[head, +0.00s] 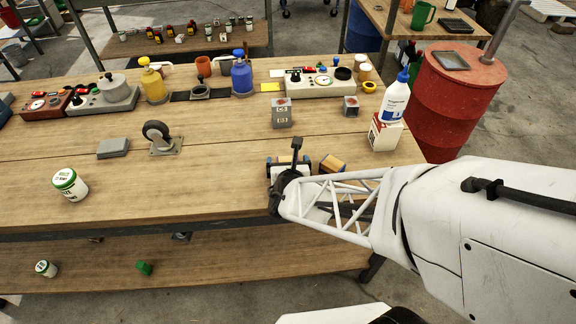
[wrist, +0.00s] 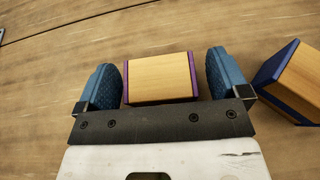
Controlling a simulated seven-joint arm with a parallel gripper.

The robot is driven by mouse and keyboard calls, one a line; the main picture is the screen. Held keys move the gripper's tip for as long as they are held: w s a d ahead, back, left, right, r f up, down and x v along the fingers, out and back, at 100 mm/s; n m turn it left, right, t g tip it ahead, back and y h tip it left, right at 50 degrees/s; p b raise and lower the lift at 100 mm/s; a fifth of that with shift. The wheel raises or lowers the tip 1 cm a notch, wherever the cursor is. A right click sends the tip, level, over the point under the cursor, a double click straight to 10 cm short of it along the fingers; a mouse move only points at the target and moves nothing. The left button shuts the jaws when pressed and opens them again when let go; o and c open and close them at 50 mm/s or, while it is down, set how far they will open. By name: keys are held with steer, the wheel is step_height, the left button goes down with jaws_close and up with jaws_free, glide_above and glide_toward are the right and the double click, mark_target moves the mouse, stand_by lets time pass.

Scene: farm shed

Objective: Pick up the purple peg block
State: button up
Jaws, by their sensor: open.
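The purple peg block (wrist: 160,78) is a light wooden block with purple ends. It lies on the wooden bench, between the two blue fingers of my gripper (wrist: 168,82) in the wrist view. My gripper is open, with a finger close beside each purple end; I cannot tell whether either finger touches. In the head view my gripper (head: 288,168) is low over the bench near its front edge and hides most of this block.
A similar wooden block with dark blue ends (wrist: 293,80) lies just right of my gripper; it also shows in the head view (head: 332,163). A caster wheel (head: 158,135), a grey block (head: 113,148) and a white-green can (head: 70,184) stand to the left. A white box (head: 385,132) carries a bottle (head: 396,100).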

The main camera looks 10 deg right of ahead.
steer(key=shift+c, duration=0.2)
steer(key=c, duration=1)
steer(key=shift+r, duration=0.1)
steer(key=shift+r, duration=1.45)
steer(key=shift+s+r, duration=0.25)
steer(key=s+d, duration=0.1)
steer(key=s, duration=0.4)
steer(key=s+d+r, duration=0.1)
steer(key=s, duration=0.4)
steer(key=s+d, duration=0.1)
steer(key=s, duration=0.4)
steer(key=shift+d+r, duration=0.2)
steer(key=shift+d, duration=0.1)
